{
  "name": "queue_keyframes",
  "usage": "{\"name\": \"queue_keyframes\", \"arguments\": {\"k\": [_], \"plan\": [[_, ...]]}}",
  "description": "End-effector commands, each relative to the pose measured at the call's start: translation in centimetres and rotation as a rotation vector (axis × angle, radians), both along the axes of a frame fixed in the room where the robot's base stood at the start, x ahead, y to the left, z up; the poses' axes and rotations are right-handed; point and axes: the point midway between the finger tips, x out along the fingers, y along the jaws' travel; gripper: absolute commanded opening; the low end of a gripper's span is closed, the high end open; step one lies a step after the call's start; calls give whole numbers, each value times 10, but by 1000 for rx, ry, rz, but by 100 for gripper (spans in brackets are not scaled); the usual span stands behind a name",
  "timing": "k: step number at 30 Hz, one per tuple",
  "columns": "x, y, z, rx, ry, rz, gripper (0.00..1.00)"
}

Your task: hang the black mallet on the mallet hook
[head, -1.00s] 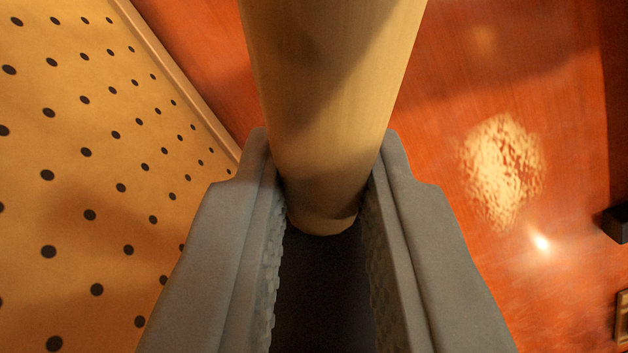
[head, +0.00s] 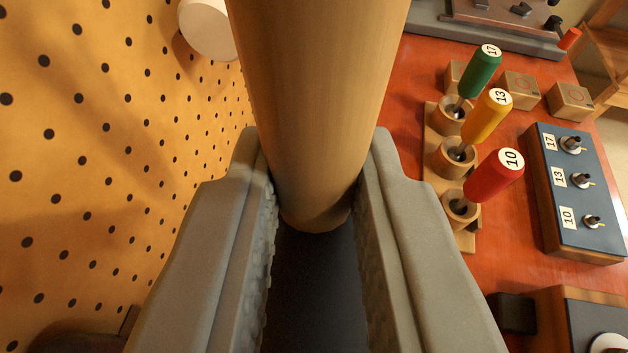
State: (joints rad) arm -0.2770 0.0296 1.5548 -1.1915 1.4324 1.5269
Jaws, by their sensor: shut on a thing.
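My gripper (head: 315,185) is shut on a thick, pale wooden handle (head: 315,90), one finger on each side of it. The handle's near end sits between the fingers, and the rest runs up out of the picture. No black mallet head shows, so I cannot tell the mallet's colour from this view. The mallet hook cannot be made out.
A pegboard (head: 120,140) fills the left. A white round-ended thing (head: 207,28) stands out from it, partly behind the handle. On the red bench (head: 500,235) at right are green (head: 480,72), yellow (head: 487,115) and red (head: 493,175) handled tools and a numbered block (head: 575,195).

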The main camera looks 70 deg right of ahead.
Motion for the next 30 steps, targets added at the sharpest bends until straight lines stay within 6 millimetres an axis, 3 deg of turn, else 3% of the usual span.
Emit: {"name": "queue_keyframes", "arguments": {"k": [7,30], "plan": [[-2,7,13,-56,-28,41,0],[30,13,10,-55,-28,39,0]]}}
